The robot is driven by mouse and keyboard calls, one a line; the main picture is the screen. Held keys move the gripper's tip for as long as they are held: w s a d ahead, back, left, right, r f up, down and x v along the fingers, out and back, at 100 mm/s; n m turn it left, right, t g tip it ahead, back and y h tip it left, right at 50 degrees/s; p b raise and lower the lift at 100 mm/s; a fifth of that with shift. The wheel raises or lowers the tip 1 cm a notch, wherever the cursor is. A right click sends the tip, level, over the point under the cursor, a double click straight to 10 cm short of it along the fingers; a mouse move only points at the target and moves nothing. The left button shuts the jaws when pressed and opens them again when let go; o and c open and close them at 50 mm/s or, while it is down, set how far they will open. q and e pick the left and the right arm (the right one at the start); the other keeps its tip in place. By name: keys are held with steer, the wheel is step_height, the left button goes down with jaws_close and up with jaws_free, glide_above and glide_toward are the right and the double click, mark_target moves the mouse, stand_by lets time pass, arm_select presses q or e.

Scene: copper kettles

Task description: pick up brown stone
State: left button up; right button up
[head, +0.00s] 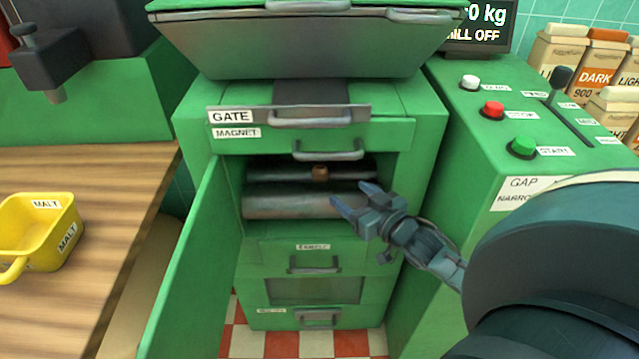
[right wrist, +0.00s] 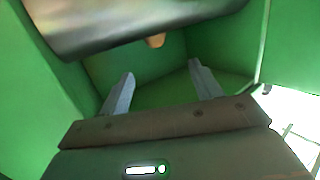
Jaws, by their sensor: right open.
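The brown stone (head: 319,173) is a small block inside the open green mill cabinet, between the dark upper roller and the grey lower roller (head: 290,206). In the right wrist view, a small brown tip (right wrist: 154,41), likely the stone, shows just below the roller's edge. My right gripper (head: 352,194) is open and empty at the right side of the cabinet opening, to the right of the stone and a little lower. Its two fingers (right wrist: 161,70) show apart in the right wrist view. My left gripper is not in view.
The cabinet door (head: 187,270) stands open on the left. Drawers with handles sit above and below the opening. A control panel with buttons (head: 492,109) is on the right. A yellow malt scoop (head: 40,225) lies on the wooden counter at left.

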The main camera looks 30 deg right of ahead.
mark_target(324, 173)
steer(key=w, duration=0.4)
steer(key=w+f+b, duration=0.1)
steer(key=w, duration=0.1)
steer(key=shift+w, duration=0.2)
steer(key=shift+w+d+f+b, duration=0.1)
steer(key=shift+w+f+b, duration=0.15)
steer(key=shift+w, duration=0.65)
steer(key=shift+w+f+b, duration=0.1)
steer(key=shift+w+f, duration=0.1)
steer(key=shift+w, duration=0.65)
steer(key=shift+w+d+f+b, duration=0.1)
steer(key=shift+w+f+b, duration=0.15)
steer(key=shift+w, duration=0.65)
steer(key=c, duration=1)
steer(key=shift+c, duration=0.6)
steer(key=shift+r, duration=0.15)
